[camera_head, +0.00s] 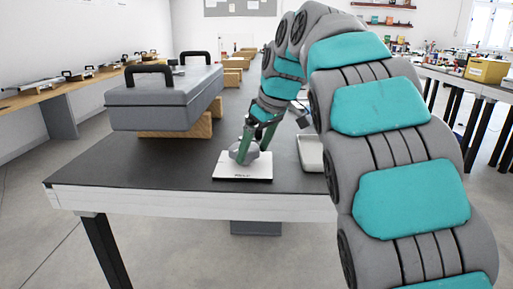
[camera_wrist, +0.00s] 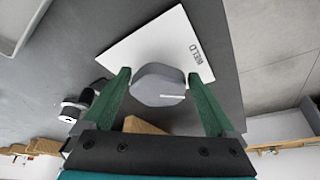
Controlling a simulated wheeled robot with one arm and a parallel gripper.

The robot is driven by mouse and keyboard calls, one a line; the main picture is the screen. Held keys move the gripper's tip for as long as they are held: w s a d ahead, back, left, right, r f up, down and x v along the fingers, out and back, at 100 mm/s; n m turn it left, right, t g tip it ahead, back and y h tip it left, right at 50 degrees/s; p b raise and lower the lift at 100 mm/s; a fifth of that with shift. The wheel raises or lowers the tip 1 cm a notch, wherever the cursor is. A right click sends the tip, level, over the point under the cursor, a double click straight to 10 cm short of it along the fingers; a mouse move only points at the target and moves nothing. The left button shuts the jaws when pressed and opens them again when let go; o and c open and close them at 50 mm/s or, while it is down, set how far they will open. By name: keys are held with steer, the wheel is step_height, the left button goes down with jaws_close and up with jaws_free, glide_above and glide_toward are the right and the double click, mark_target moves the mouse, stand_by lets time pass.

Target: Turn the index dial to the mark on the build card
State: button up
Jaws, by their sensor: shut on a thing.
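The index dial (camera_head: 249,154) is a grey, many-sided knob on a white square plate (camera_head: 228,171) near the table's front edge. In the wrist view the dial (camera_wrist: 158,80) carries a short white line near its lower right side. Dark lettering, seemingly "WELD", is printed on the plate (camera_wrist: 140,45). My gripper (camera_head: 244,150) reaches down over the plate, its green fingers on either side of the dial. In the wrist view my gripper (camera_wrist: 160,76) is shut on the dial. I cannot make out a build card.
A grey case (camera_head: 165,100) with black handles rests on wooden blocks (camera_head: 180,129) at the left. A white tray (camera_head: 311,152) lies right of the plate. A small black-and-white object (camera_wrist: 70,108) stands nearby. The dark tabletop (camera_head: 110,165) is bare at front left.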

steer(key=m+p, duration=0.1)
steer(key=m, duration=0.1)
steer(key=a+m+t+h, duration=0.1)
steer(key=s+m+p, duration=0.1)
steer(key=m, duration=0.1)
steer(key=shift+a+r+m+h+p, duration=0.2)
steer(key=shift+r+m+h+p, duration=0.05)
steer(key=shift+m+h+p, duration=0.05)
steer(key=shift+a+f+m+t+h+p, duration=0.1)
steer(key=shift+a+m+t+h+p, duration=0.15)
steer(key=shift+m, duration=0.5)
steer(key=shift+a+r+m+h+p, duration=0.15)
steer(key=shift+m+h, duration=0.2)
steer(key=shift+m, duration=0.45)
steer(key=shift+a+f+m+t+h+p, duration=0.1)
steer(key=shift+a+f+m+t+h, duration=0.15)
steer(key=shift+m, duration=0.5)
steer(key=shift+r, duration=0.1)
steer(key=o, duration=1)
steer(key=v, duration=0.7)
steer(key=shift+s+a+r+b, duration=0.1)
steer(key=shift+r+b, duration=0.2)
